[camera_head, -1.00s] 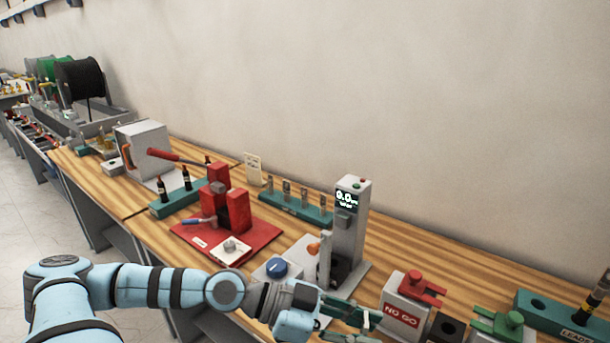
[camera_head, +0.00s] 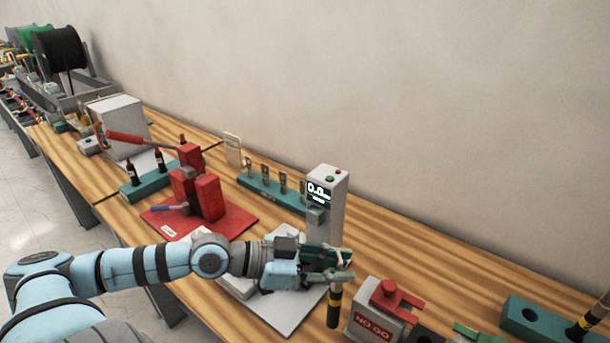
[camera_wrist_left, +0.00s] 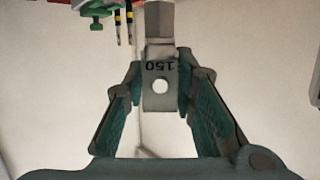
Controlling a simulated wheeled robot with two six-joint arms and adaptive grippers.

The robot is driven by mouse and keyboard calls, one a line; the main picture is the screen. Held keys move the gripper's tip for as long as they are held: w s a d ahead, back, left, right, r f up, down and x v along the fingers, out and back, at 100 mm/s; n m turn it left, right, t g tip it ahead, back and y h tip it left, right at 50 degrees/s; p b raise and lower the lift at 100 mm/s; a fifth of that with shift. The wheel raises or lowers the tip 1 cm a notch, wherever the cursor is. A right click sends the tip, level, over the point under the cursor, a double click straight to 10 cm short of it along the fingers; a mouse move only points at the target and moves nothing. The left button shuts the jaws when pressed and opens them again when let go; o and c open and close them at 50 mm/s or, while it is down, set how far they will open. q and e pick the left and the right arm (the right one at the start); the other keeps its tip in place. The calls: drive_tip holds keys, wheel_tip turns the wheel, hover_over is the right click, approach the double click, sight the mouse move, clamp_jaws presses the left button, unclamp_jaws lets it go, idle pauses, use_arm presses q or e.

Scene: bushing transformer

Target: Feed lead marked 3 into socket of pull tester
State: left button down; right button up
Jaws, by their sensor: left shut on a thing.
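My left gripper (camera_head: 340,266) is shut on a lead's metal lug, in front of the pull tester (camera_head: 330,205). In the left wrist view the lug (camera_wrist_left: 158,75), stamped 150 and with a round hole, sits between the fingers, its barrel running off the top edge. In the head view the lead (camera_head: 334,308), black with a yellow band, hangs below the fingertips, roughly upright. No number 3 is readable on it. The tester is a grey column with a lit display. My right gripper is out of view.
Just right of the lead stands the NO GO block (camera_head: 375,325) with a red clamp. Farther right is a teal stand (camera_head: 522,318) with another lead (camera_head: 590,318). Left of the tester are a teal rack of lugs (camera_head: 262,188) and a red press (camera_head: 205,198).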

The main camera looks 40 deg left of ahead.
use_arm(q)
drive_tip(key=w+a+r+n+t+y, duration=0.2)
drive_tip(key=w+a+r+n+y, duration=0.2)
drive_tip(key=a, duration=0.3)
drive_tip(key=w+a+r+n+t+y, duration=0.2)
drive_tip(key=w+a+r+n+y, duration=0.2)
drive_tip(key=a, duration=0.4)
drive_tip(key=shift+w+n+y, duration=0.5)
drive_tip(key=shift+w+y, duration=0.5)
drive_tip(key=shift+y, duration=0.2)
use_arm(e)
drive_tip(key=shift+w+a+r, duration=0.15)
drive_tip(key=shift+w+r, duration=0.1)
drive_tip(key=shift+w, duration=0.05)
use_arm(q)
drive_tip(key=shift+a, duration=0.1)
wheel_tip(320, 180, down, 6)
drive_tip(key=b, duration=0.3)
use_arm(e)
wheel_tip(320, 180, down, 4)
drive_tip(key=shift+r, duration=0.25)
use_arm(q)
drive_tip(key=shift+r, duration=0.1)
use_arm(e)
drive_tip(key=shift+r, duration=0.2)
use_arm(q)
drive_tip(key=shift+p, duration=0.45)
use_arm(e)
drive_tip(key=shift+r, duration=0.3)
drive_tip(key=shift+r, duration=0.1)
